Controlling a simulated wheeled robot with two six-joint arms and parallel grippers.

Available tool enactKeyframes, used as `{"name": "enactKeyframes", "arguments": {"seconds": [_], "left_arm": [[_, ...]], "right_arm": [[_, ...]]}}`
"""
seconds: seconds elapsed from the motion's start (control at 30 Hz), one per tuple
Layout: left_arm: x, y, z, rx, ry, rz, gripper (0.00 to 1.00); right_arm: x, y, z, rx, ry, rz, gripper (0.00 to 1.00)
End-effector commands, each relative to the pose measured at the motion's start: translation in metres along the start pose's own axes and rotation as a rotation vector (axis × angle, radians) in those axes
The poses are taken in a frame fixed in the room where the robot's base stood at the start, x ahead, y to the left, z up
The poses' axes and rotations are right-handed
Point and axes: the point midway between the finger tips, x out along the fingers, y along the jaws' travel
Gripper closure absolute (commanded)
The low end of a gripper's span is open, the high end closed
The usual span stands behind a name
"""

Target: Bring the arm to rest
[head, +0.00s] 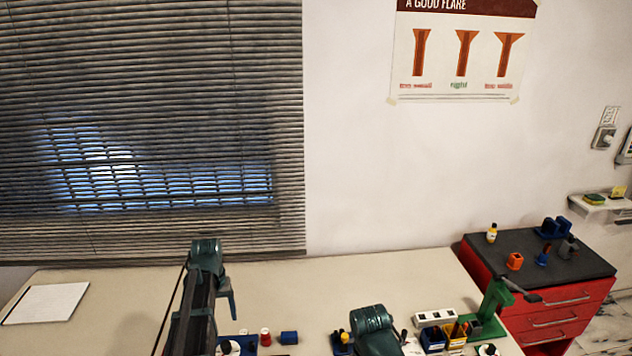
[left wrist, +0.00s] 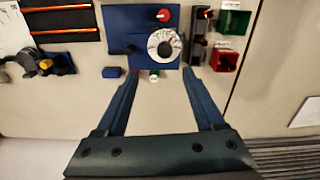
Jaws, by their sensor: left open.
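My left gripper (left wrist: 160,78) is open and empty in the left wrist view, its two blue fingers spread wide. Between and beyond the fingertips is the blue gauge rig (left wrist: 117,20), with a round white dial (left wrist: 164,44) and a red knob (left wrist: 163,15). A small white-and-green object (left wrist: 154,75) lies between the fingertips. In the head view my left arm reaches up over the bench, and the gripper (head: 229,302) points down near the dial (head: 230,347), which is partly cut off. My right arm shows at the bottom centre; its fingers are not visible.
A green stand (head: 492,305) and small bins are at right. A red cabinet (head: 560,317) stands beyond. The bench's left part is mostly clear.

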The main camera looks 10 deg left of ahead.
Motion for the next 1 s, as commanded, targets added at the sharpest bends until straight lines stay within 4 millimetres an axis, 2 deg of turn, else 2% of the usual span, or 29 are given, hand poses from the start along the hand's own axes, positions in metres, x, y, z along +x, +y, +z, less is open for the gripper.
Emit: {"name": "enactKeyframes", "arguments": {"seconds": [0.17, 0.2, 0.3, 0.4, 0.5, 0.6, 0.7, 0.8, 1.0], "left_arm": [[0.031, 0.076, 0.052, 0.158, -0.010, -0.021, 0.30], [0.038, 0.097, 0.068, 0.207, -0.013, -0.029, 0.30], [0.056, 0.142, 0.112, 0.327, -0.019, -0.048, 0.30], [0.070, 0.175, 0.153, 0.436, -0.022, -0.067, 0.30], [0.082, 0.198, 0.189, 0.528, -0.023, -0.083, 0.30], [0.089, 0.212, 0.215, 0.595, -0.023, -0.096, 0.30], [0.094, 0.220, 0.232, 0.638, -0.023, -0.105, 0.30], [0.095, 0.224, 0.239, 0.658, -0.023, -0.109, 0.30], [0.094, 0.225, 0.240, 0.662, -0.023, -0.109, 0.30]], "right_arm": [[0.031, -0.003, -0.002, -0.003, 0.000, 0.001, 0.48], [0.038, -0.004, -0.002, -0.003, 0.000, 0.001, 0.48], [0.056, -0.005, -0.003, -0.005, 0.000, 0.001, 0.48], [0.071, -0.006, -0.004, -0.008, 0.000, 0.002, 0.48], [0.082, -0.007, -0.005, -0.009, 0.000, 0.002, 0.48], [0.090, -0.008, -0.005, -0.011, 0.000, 0.002, 0.48], [0.095, -0.009, -0.005, -0.011, 0.000, 0.002, 0.48], [0.096, -0.009, -0.006, -0.012, 0.000, 0.002, 0.48], [0.095, -0.009, -0.005, -0.012, 0.000, 0.003, 0.48]]}}
